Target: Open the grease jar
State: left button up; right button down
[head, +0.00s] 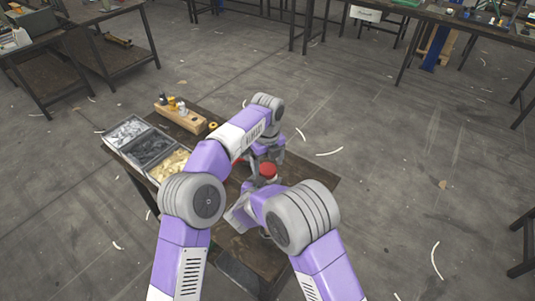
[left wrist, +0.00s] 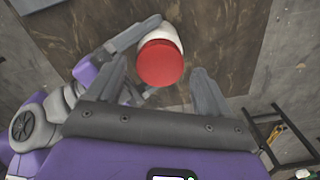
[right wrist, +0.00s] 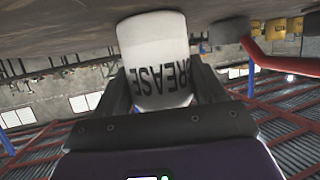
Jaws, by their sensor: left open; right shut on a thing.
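The grease jar is white with a red lid (head: 268,170). In the left wrist view the lid (left wrist: 160,63) faces the camera and sits on the jar's white body (left wrist: 168,29). My left gripper (head: 264,157) is open above the lid, and its fingers stand on either side of it, apart from it in the picture. My right gripper (right wrist: 162,88) is shut on the jar body (right wrist: 152,45), which shows the word GREASE. The right gripper's fingers are mostly hidden in the head view by my arms. Whether the jar touches the table is unclear.
On the work table's left side, trays (head: 112,144) hold silver, dark and yellow small parts. A wooden block (head: 187,121) with small bottles stands behind them, beside a yellow ring (head: 213,126). A red bar (right wrist: 275,63) shows near the jar in the right wrist view.

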pick_arm(q)
jog(key=shift+f, duration=0.65)
